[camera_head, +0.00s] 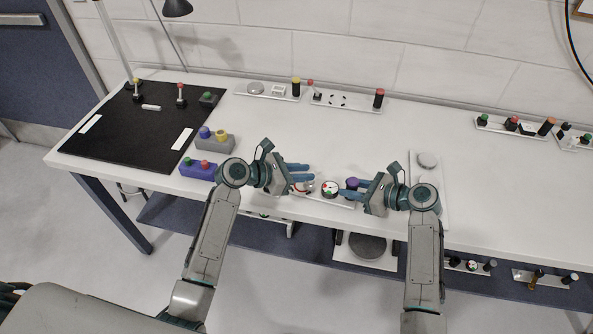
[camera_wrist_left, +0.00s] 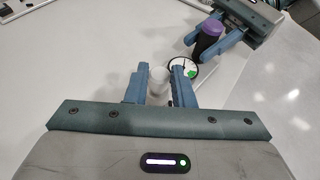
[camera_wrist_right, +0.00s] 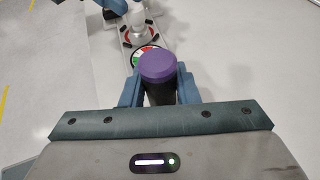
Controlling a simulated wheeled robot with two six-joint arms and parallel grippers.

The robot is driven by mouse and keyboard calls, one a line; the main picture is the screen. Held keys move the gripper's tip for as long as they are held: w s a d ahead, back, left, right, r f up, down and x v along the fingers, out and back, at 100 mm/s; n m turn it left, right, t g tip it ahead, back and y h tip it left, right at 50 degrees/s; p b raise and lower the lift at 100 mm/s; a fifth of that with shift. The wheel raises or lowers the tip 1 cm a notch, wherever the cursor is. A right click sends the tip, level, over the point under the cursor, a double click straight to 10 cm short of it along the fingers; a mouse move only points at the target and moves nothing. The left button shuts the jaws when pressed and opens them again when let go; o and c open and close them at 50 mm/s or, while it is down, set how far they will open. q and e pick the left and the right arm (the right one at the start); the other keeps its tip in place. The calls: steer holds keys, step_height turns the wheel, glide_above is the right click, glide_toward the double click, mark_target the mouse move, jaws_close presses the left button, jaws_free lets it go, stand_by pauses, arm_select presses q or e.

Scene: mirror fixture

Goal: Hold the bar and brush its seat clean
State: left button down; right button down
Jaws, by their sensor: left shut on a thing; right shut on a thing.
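My left gripper (camera_head: 308,178) is shut on a pale grey cylinder (camera_wrist_left: 158,82), seemingly the bar. In the right wrist view the bar (camera_wrist_right: 138,22) stands upright over a ring with red and dark marks (camera_wrist_right: 126,36); whether it touches the ring is unclear. A round dial with red, green and white sectors (camera_head: 330,188) lies on the same narrow plate, between the grippers. My right gripper (camera_head: 350,190) is shut on a black cylinder with a purple cap (camera_wrist_right: 158,68), upright beside the dial. I cannot tell whether this is the brush; its lower end is hidden.
The plate lies near the table's (camera_head: 300,135) front edge. A grey block (camera_head: 213,143) and a blue block (camera_head: 197,170) with coloured knobs stand left of my left gripper. A white plate with a disc (camera_head: 428,185) lies right of my right gripper. The table's middle is clear.

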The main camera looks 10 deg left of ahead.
arm_select(q)
steer(key=shift+r, duration=0.1)
steer(key=shift+r, duration=2.95)
steer(key=shift+r, duration=0.15)
step_height(320, 180, up, 3)
steer(key=shift+f, duration=0.15)
arm_select(e)
steer(key=c, duration=1)
jaws_free()
steer(key=shift+c, duration=0.2)
steer(key=shift+d, duration=0.1)
